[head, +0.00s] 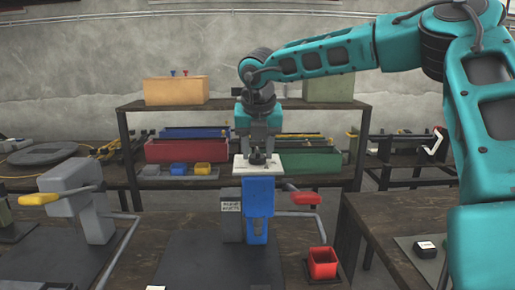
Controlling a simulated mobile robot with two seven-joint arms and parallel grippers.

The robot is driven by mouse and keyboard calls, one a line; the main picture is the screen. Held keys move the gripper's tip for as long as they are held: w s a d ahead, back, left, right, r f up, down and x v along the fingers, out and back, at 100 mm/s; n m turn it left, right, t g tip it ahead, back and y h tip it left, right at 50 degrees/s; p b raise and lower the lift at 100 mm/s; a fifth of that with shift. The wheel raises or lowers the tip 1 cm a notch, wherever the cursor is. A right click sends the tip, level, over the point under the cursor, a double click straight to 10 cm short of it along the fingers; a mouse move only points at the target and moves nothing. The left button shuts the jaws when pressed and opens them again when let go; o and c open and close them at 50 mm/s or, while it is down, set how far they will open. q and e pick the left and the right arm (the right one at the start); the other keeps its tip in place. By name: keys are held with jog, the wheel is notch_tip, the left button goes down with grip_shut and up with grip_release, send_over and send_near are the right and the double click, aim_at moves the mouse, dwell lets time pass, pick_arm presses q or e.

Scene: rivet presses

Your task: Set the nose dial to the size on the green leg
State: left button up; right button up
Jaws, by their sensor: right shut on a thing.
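A blue press (259,198) stands on a dark base plate in the middle, with a white plate (243,164) on its top. A small dark dial (257,159) sits on the white plate. My right gripper (258,150) points straight down from above, with its fingers closed around the dial. The fingers hide part of the dial, and its markings are too small to read. I cannot make out a green leg or a size on it. My left gripper is not in view.
The blue press has a red-gripped lever (305,198) at its right and a small label (231,206). A red cup (322,263) stands at front right. A grey press (85,205) with a yellow handle stands at left. A shelf with coloured bins (186,150) is behind.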

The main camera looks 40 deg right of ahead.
jog(key=shift+c, duration=1.1)
